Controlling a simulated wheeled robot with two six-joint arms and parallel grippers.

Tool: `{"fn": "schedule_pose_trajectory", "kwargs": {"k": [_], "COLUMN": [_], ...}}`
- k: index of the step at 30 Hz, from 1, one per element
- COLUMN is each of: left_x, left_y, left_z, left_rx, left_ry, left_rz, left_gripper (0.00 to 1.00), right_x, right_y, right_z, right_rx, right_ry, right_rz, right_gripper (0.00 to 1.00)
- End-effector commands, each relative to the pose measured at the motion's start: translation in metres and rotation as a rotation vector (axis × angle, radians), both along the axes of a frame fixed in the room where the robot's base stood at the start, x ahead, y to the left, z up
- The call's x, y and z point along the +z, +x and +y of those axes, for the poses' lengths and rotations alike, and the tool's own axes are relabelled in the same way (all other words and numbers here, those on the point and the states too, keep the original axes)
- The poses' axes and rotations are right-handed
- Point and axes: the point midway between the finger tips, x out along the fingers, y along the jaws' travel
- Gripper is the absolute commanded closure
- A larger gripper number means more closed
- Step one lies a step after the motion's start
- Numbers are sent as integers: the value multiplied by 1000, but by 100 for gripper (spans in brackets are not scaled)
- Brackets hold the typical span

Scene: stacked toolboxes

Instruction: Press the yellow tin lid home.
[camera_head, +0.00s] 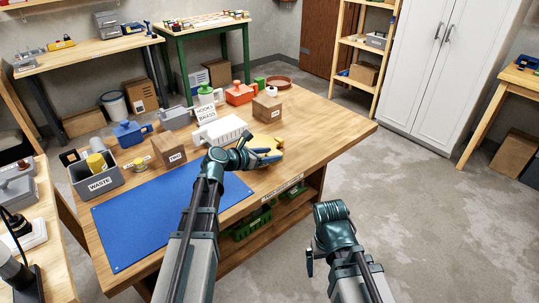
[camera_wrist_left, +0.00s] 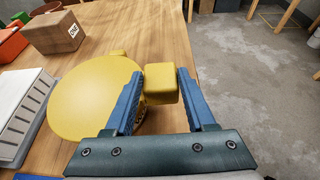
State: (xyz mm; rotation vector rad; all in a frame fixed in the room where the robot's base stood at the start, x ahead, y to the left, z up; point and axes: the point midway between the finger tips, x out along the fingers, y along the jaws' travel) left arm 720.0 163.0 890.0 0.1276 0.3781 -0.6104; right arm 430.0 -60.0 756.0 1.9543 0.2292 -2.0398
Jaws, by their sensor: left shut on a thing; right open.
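The yellow tin lid (camera_wrist_left: 98,98) is a round yellow disc with a block-like tab (camera_wrist_left: 160,85) at its right side in the left wrist view. My left gripper (camera_wrist_left: 162,95) has its blue fingers on either side of this tab and is shut on it. In the head view the yellow lid (camera_head: 274,146) is near the right edge of the wooden table, partly hidden by my left gripper (camera_head: 264,157). What lies under the lid is hidden, so I cannot tell how it sits. My right gripper (camera_head: 310,263) is low beside the table, mostly hidden by its arm, and open and empty.
A white ribbed box (camera_head: 220,131) stands left of the lid, with a cardboard box (camera_head: 267,107) behind. A grey WASTE bin (camera_head: 97,184) holds a yellow cylinder. The blue mat (camera_head: 150,220) is mostly clear. Floor is free right of the table (camera_head: 330,128).

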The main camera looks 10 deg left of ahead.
Motion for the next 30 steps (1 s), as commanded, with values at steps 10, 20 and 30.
{"fn": "schedule_pose_trajectory", "kwargs": {"k": [10, 20, 30], "left_x": [-6, -6, -9], "left_y": [0, 0, 0], "left_z": [0, 0, 0], "left_rx": [0, 0, 0], "left_ry": [0, 0, 0], "left_rz": [0, 0, 0], "left_gripper": [85, 85, 39], "right_x": [-6, -6, -9], "right_y": [0, 0, 0], "right_z": [0, 0, 0], "right_rx": [0, 0, 0], "right_ry": [0, 0, 0], "right_rz": [0, 0, 0], "right_gripper": [0, 0, 0]}}
